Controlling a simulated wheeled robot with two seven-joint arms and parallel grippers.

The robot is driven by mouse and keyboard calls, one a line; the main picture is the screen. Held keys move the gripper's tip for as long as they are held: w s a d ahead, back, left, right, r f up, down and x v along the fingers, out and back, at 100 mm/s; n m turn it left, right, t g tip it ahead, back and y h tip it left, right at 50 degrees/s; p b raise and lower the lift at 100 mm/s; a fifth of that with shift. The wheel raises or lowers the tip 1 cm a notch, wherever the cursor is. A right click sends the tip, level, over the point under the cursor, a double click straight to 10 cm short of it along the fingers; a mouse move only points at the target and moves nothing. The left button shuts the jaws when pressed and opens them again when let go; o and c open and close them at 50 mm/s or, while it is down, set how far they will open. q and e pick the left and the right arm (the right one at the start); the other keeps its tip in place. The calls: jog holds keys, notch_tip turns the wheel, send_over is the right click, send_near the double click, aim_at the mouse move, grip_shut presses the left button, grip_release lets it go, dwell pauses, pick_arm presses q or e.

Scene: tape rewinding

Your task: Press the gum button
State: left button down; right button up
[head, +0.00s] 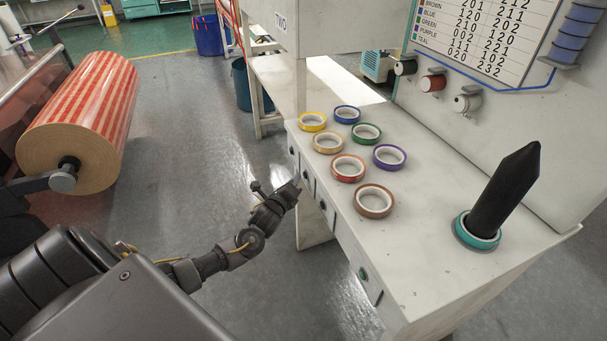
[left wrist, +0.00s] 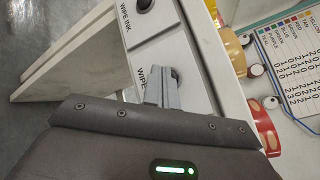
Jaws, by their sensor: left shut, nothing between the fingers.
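My left gripper (head: 294,187) is shut and empty at the front face of the white table (head: 430,215). In the left wrist view its fingers (left wrist: 160,88) point at a dark button (left wrist: 175,74) and cover part of it. The label beside it (left wrist: 141,74) reads "WIPE" and the rest is hidden, so I cannot tell if it is the gum button. Whether the fingers touch it is unclear. Another dark button (left wrist: 144,5) is labelled "WIPE INK". A green button (head: 362,273) sits nearer on the same front face. My right gripper is out of view.
Several coloured tape rolls, such as the brown one (head: 373,201), lie on the table. A striped roll (head: 84,115) is at left.

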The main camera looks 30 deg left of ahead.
pick_arm(q)
jog(key=shift+s+a, duration=0.1)
jog(key=shift+s, duration=0.05)
jog(key=s+a+p, duration=0.1)
jog(key=s, duration=0.1)
jog(key=s+a+p, duration=0.1)
jog(key=s+a, duration=0.1)
dwell(0.6)
jog(key=shift+s, duration=0.1)
dwell(0.7)
